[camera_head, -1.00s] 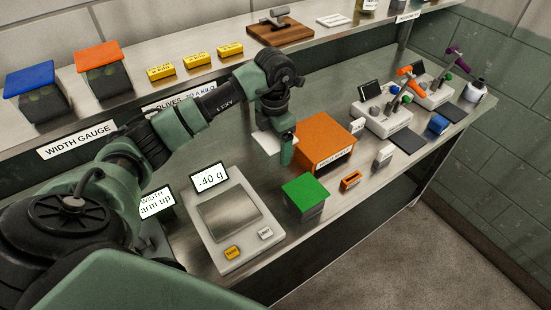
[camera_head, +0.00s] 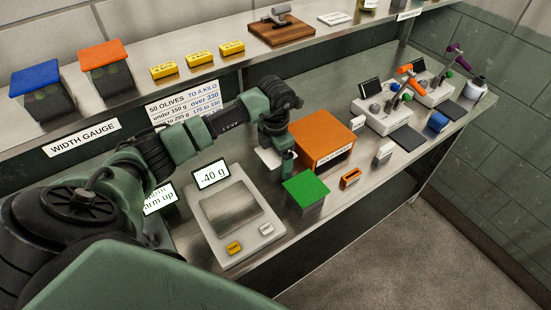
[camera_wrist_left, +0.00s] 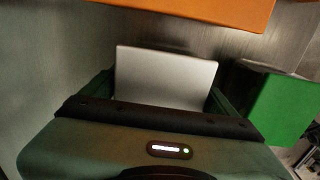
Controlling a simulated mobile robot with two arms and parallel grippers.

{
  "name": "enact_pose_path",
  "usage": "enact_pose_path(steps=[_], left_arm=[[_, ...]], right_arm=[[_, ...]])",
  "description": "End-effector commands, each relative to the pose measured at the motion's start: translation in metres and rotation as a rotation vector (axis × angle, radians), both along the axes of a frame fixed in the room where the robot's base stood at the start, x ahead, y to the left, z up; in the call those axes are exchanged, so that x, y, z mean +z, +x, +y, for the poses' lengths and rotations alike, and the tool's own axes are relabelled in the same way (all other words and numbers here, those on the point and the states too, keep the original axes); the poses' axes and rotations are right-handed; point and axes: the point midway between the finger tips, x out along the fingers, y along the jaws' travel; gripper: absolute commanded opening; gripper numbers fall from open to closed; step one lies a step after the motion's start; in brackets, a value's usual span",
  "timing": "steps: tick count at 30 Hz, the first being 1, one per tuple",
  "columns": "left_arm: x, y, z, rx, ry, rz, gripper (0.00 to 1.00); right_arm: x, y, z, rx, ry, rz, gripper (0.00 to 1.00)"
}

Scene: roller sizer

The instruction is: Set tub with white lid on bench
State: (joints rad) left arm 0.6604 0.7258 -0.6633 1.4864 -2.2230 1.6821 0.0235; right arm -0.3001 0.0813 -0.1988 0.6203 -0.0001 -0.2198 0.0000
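The white lid (camera_head: 268,158) of the tub shows beside my left gripper (camera_head: 277,162), partly hidden by the finger. In the left wrist view the white lid (camera_wrist_left: 165,78) lies between the two green fingers of my left gripper (camera_wrist_left: 163,90), which are closed against its sides. The tub's body under the lid is hidden. The gripper points down over the bench (camera_head: 330,205), behind the green-lidded tub and left of the orange box. Whether the tub touches the bench cannot be told. My right gripper is not in view.
The green-lidded tub (camera_head: 305,187) and orange box (camera_head: 325,138) stand close by. A scale (camera_head: 232,222) reading -40 g is at front left. Blue-lidded (camera_head: 40,85) and orange-lidded (camera_head: 106,68) tubs stand on the upper shelf. A small orange block (camera_head: 350,178) lies near the front edge.

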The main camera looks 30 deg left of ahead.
Motion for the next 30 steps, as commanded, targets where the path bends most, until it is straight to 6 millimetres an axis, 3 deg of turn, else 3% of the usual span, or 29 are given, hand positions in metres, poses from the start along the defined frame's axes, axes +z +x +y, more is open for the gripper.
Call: enact_pose_path(steps=[12,24,30], left_arm=[[0.010,0.002,0.000,0.000,-0.001,-0.005,1.00],[0.091,0.002,0.000,0.000,0.001,-0.006,1.00],[0.117,0.001,0.000,0.000,0.000,-0.002,1.00]], right_arm=[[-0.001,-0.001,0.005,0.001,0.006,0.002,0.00],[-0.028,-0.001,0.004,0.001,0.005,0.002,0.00],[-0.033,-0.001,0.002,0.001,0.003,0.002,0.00]])
